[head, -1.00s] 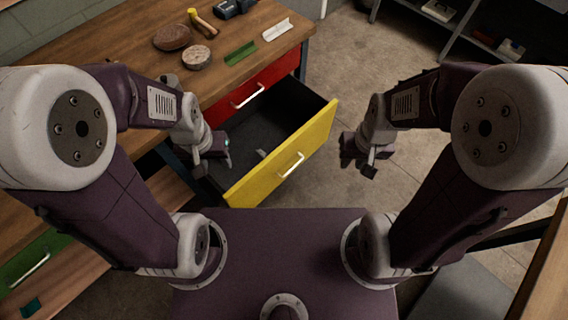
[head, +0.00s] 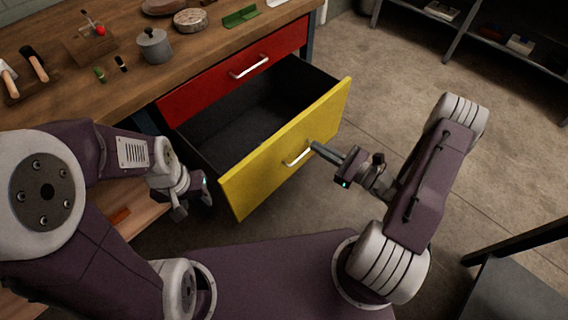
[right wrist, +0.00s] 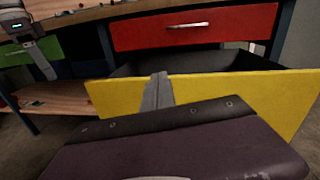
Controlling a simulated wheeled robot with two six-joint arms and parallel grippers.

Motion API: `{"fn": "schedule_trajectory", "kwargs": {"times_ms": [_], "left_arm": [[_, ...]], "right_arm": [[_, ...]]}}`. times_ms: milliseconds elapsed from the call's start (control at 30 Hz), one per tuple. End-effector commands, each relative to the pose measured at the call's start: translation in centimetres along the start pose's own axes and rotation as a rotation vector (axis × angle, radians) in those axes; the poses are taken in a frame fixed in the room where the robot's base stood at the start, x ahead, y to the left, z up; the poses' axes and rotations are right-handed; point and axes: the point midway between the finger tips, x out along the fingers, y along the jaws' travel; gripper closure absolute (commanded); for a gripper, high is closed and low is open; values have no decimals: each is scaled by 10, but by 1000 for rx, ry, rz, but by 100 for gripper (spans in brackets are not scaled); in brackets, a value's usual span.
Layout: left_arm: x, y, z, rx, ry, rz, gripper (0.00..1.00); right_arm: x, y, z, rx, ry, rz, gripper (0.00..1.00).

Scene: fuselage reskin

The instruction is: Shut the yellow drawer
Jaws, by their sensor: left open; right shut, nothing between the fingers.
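The yellow drawer (head: 268,166) stands pulled open below a closed red drawer (head: 216,78) in the head view; its dark inside shows. Its pale bar handle (head: 298,157) is on the front face. My right gripper (head: 318,148) is shut and empty, with its fingertips at the yellow front beside the handle's right end; I cannot tell if they touch. In the right wrist view the shut fingers (right wrist: 158,92) overlap the yellow front (right wrist: 215,95). My left gripper (head: 192,204) is open and empty, left of the drawer's left edge and apart from it.
The wooden workbench (head: 192,50) above holds a grey pot (head: 153,45), a round wooden piece (head: 190,20), a green bracket (head: 240,16) and tools. A dark shelf (head: 500,50) stands at the back right. The floor (head: 400,95) right of the drawer is clear.

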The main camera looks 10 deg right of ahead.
Motion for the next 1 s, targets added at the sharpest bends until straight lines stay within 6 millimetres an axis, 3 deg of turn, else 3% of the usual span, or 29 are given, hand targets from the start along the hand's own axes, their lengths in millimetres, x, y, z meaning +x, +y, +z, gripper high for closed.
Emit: {"fn": "schedule_trajectory", "kwargs": {"times_ms": [33, 100, 233, 400, 567, 1000], "left_arm": [[31, -1, 3, 0, 1, 0, 54], [41, -1, 4, 0, 1, 0, 54], [43, -1, 4, 0, 2, 0, 54], [42, -1, 4, 0, 2, 0, 54], [48, -1, 4, 0, 2, 0, 54], [71, -1, 7, 0, 1, 0, 54]], "right_arm": [[-13, 1, -45, 56, 5, -53, 100], [-26, 0, -66, 103, 9, -104, 100], [-35, -5, -72, 116, 12, -143, 100], [-31, -6, -69, 115, 13, -139, 100], [-6, -6, -71, 113, 12, -131, 100], [84, -19, -73, 111, 11, -133, 100]]}}
